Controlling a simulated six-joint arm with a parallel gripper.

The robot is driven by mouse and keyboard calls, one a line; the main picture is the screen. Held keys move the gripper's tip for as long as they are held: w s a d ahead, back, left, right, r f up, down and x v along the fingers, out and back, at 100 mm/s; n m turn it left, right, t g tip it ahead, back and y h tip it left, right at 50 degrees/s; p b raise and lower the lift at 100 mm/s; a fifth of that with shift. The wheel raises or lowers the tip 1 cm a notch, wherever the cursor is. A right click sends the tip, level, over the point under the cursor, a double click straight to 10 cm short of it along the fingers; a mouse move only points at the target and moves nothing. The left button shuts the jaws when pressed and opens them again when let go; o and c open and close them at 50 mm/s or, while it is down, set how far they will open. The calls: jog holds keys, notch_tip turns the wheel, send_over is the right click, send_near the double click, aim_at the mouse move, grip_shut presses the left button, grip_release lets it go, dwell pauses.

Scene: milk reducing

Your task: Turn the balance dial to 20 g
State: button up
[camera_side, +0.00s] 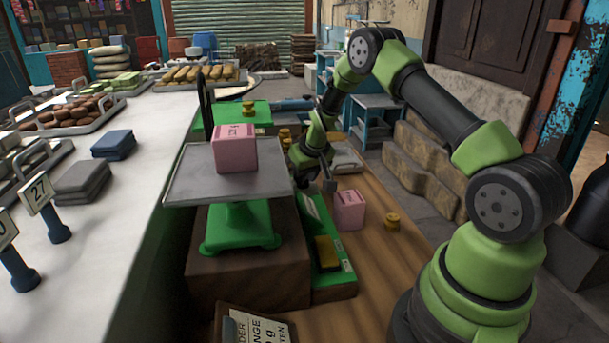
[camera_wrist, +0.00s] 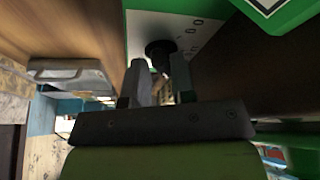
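The balance has a green base (camera_side: 240,226), a grey pan (camera_side: 190,178) and a pink block (camera_side: 235,150) on the pan. In the wrist view, a dark round dial knob (camera_wrist: 160,48) sits on a white scale strip (camera_wrist: 190,38) with partly visible zeros, on a green panel (camera_wrist: 140,22). My gripper (camera_wrist: 159,70) is open, its two grey fingers apart at the knob, with the knob's narrow end between or just beyond the tips. I cannot tell whether they touch. In the side view my gripper (camera_side: 314,182) is by the balance's right side; the knob and reading are hidden.
A second pink block (camera_side: 349,209) and a brass weight (camera_side: 392,221) stand on the wooden table right of the balance. A yellow block (camera_side: 326,252) is on the lower green part. A sign (camera_side: 258,328) is at the front. Bare table lies front right.

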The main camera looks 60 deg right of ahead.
jog(key=o, duration=0.3)
jog(key=shift+o, duration=0.2)
jog(key=v, duration=1)
jog(key=s+a+r+t+y, duration=0.1)
jog(key=s+a+r, duration=0.2)
jog(key=a+r, duration=0.35)
jog(key=s+a+r+t, duration=0.1)
jog(key=s+a+r, duration=0.2)
jog(key=a+r, duration=0.3)
jog(key=s+a+r+y, duration=0.1)
jog(key=s+a+r, duration=0.1)
jog(key=s+a, duration=0.2)
jog(key=s+a+r+t+y, duration=0.1)
jog(key=s+a, duration=0.3)
jog(key=s, duration=0.7)
jog(key=shift+a+r+n+y, duration=0.4)
jog(key=shift+r, duration=0.1)
